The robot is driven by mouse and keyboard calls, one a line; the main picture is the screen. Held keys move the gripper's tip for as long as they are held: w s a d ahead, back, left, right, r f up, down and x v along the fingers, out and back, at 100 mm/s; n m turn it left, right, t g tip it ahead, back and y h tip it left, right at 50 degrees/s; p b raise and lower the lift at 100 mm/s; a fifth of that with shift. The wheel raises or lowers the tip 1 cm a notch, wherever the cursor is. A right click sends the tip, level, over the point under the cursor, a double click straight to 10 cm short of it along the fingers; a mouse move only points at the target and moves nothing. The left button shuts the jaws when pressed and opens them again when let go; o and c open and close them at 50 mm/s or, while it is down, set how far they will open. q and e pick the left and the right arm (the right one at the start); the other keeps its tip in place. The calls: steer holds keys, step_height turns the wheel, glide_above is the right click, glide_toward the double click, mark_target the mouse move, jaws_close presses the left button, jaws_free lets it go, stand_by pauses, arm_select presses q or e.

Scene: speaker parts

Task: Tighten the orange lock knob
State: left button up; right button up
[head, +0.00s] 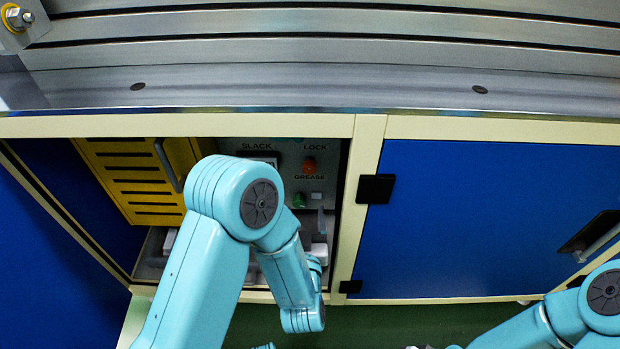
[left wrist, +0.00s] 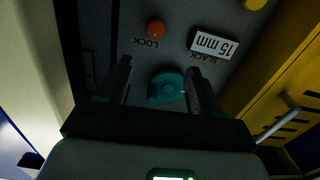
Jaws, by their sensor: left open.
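The orange lock knob (head: 309,165) sits on a grey panel inside the open cabinet bay, under the word LOCK. The left wrist view shows it upside down, the orange knob (left wrist: 156,28) beyond the fingertips and clear of them. My left gripper (left wrist: 158,68) is open, its two dark fingers apart. A round teal knob (left wrist: 166,88) shows between the fingers; I cannot tell whether they touch it. In the head view my left arm covers part of the panel, and its jaws are not clear. My right arm enters at the lower right; its jaws are not visible.
A white 15 mm readout (left wrist: 214,43) is by the SLACK label. A green knob (head: 299,200) is below the GREASE label. A yellow slotted door (head: 130,175) with a grey handle stands on the left of the bay. A blue closed door (head: 470,220) is on the right.

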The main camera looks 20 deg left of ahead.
mark_target(309, 172)
arm_select(q)
steer(key=b+x, duration=0.1)
steer(key=x, duration=0.4)
steer(key=f+b+x, duration=0.1)
steer(key=b+x, duration=0.1)
steer(key=x, duration=0.3)
steer(key=b+x, duration=0.1)
steer(key=x, duration=0.4)
steer(key=shift+w+d+f+b, duration=0.2)
steer(key=shift+w+d+b, duration=0.05)
steer(key=shift+d+b, duration=0.15)
steer(key=shift+w+a+r, duration=0.1)
steer(key=shift+w+a, duration=0.05)
steer(key=shift+w, duration=0.2)
arm_select(e)
step_height(309, 172, down, 6)
steer(key=w+d+t, duration=0.1)
steer(key=w, duration=0.1)
steer(key=shift+w+r, duration=0.2)
steer(key=shift+w, duration=0.2)
arm_select(q)
steer(key=c, duration=1)
